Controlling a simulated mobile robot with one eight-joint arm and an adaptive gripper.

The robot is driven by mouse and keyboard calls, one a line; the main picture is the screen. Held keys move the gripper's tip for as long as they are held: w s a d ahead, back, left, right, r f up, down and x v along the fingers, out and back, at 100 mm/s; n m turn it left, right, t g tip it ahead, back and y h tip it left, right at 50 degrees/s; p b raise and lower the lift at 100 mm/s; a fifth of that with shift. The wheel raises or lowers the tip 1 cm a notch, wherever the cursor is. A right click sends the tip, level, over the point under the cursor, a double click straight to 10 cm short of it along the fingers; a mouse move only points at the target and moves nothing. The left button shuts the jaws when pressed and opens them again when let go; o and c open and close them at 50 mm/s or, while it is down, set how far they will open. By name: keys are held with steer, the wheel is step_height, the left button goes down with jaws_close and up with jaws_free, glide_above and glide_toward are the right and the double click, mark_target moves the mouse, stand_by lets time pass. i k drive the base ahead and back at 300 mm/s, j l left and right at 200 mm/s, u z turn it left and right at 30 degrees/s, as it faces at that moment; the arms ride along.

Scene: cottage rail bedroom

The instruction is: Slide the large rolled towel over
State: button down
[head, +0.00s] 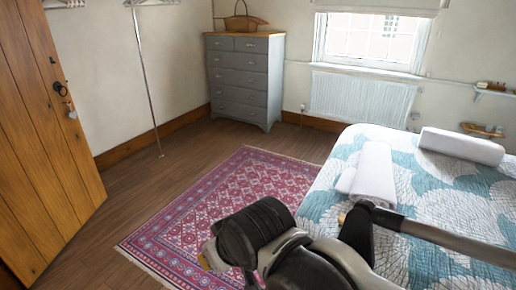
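Two white rolls lie on the bed. One towel roll (375,172) lies lengthwise near the bed's left side, with a smaller white piece (346,181) against its left. The other white roll (462,146) lies crosswise farther back at the right and looks long and thick. I cannot tell for sure which is the large rolled towel. My dark arm crosses the lower right, and its end, my gripper (362,212), seems to be at the near end of the left roll. Its fingers are not clear, and I cannot tell whether it touches the roll.
The bed (440,215) has a blue and white floral quilt. A red patterned rug (225,200) lies on the wooden floor to its left. A grey chest of drawers (240,80) stands at the back, a wooden door (45,140) at the left. Quilt between the rolls is clear.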

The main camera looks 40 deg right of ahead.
mark_target(373, 181)
steer(key=i+z, duration=0.2)
steer(key=i, duration=0.35)
steer(key=i+j+z, duration=0.25)
steer(key=i, duration=0.25)
steer(key=i+j+z, duration=0.2)
steer(key=i, duration=0.35)
steer(key=i+j+z, duration=0.2)
steer(key=i, duration=0.3)
steer(key=i+l+z, duration=0.15)
steer(key=z, duration=0.3)
steer(key=i+z, duration=0.2)
steer(key=z, duration=0.2)
steer(key=i+z, duration=0.2)
steer(key=z, duration=0.25)
steer(key=i+z, duration=0.2)
steer(key=z, duration=0.25)
steer(key=i+j+z, duration=0.15)
steer(key=z, duration=0.3)
steer(key=i+j+z, duration=0.15)
steer(key=z, duration=0.25)
steer(key=i+z, duration=0.35)
steer(key=i+j+z, duration=0.1)
steer(key=z, duration=0.25)
